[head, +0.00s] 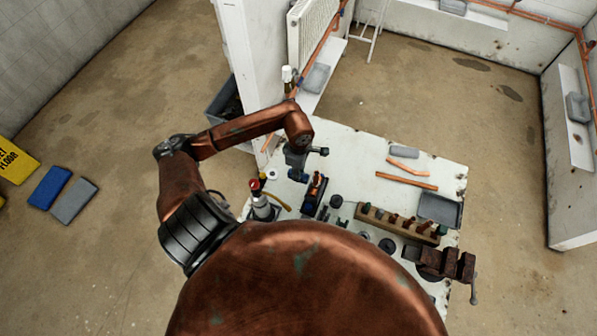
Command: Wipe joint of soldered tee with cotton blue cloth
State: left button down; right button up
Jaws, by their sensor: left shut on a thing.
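My left gripper (298,170) reaches down over the left part of the white workbench (345,150). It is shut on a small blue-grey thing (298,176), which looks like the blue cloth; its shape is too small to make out. A copper fitting (317,185), which looks like the soldered tee, stands in a dark blue holder (310,204) just right of and nearer than the gripper. The gripper appears apart from it, but I cannot tell surely whether the cloth touches the joint. My right gripper is not in view.
A red-topped torch or bottle (258,198) stands left of the holder. A wooden rack (397,222), grey tray (440,209), brown vise (447,264) and copper pipes (407,181) lie to the right. A white wall (240,60) stands beyond. The bench's back middle is clear.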

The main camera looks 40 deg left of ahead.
pick_arm(q)
jog(key=shift+w+d, duration=0.1)
jog(key=shift+d, duration=0.3)
jog(key=shift+w+d, duration=0.15)
jog(key=shift+d, duration=0.25)
dwell(0.4)
jog(key=shift+s+d+b, duration=0.1)
jog(key=shift+s+b, duration=0.25)
jog(key=shift+b, duration=0.05)
dwell(0.4)
jog(key=shift+w, duration=0.2)
jog(key=shift+w+a+b, duration=0.2)
jog(key=shift+w+b, duration=0.25)
jog(key=shift+b, duration=0.15)
dwell(0.7)
jog(key=shift+s, duration=0.1)
dwell(0.4)
